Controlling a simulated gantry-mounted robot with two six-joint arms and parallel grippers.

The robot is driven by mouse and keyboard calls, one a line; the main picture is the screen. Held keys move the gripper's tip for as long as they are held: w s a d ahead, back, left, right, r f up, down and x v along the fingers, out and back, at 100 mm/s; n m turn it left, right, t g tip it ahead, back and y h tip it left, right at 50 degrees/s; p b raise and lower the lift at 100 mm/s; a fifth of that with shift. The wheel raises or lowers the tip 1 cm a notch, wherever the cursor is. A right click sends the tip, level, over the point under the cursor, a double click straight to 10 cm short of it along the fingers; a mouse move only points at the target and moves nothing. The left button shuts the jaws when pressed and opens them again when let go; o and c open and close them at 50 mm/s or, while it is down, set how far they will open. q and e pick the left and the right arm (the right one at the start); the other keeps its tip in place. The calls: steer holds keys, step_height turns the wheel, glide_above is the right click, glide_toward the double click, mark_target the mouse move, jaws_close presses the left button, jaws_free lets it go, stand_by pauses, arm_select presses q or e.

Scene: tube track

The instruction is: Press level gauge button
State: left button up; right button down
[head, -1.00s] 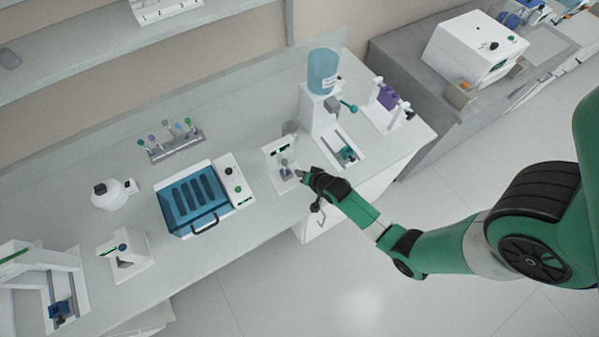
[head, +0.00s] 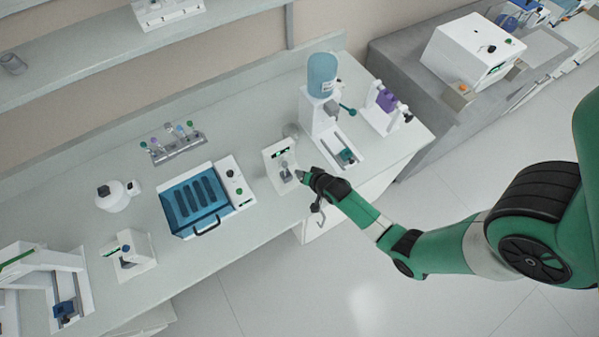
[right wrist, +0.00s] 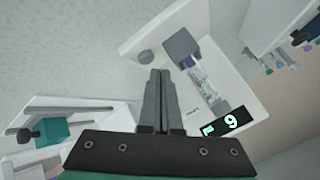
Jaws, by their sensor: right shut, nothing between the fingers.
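The level gauge (head: 270,163) is a small white stand with a dark, green-lit display, on the bench's front part. In the right wrist view its display (right wrist: 228,123) shows a 9 beside a clear tube (right wrist: 203,84) with a grey block at one end. A round grey button (right wrist: 146,57) sits on the gauge's white base. My right gripper (head: 300,175) is at the gauge's right front side, shut and empty. In the right wrist view its fingertips (right wrist: 160,73) appear close to the button; contact cannot be told. My left gripper is not in view.
A blue-lidded device (head: 205,200) stands left of the gauge. A white dispenser with a blue bottle (head: 322,76) stands behind right, with a purple-fitted stand (head: 387,101) beyond. A tube rack (head: 178,146) is at the back. Floor is open in front.

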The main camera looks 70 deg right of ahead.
step_height(320, 180, up, 5)
steer(key=p, duration=0.4)
steer(key=shift+p, duration=0.4)
stand_by(0.5)
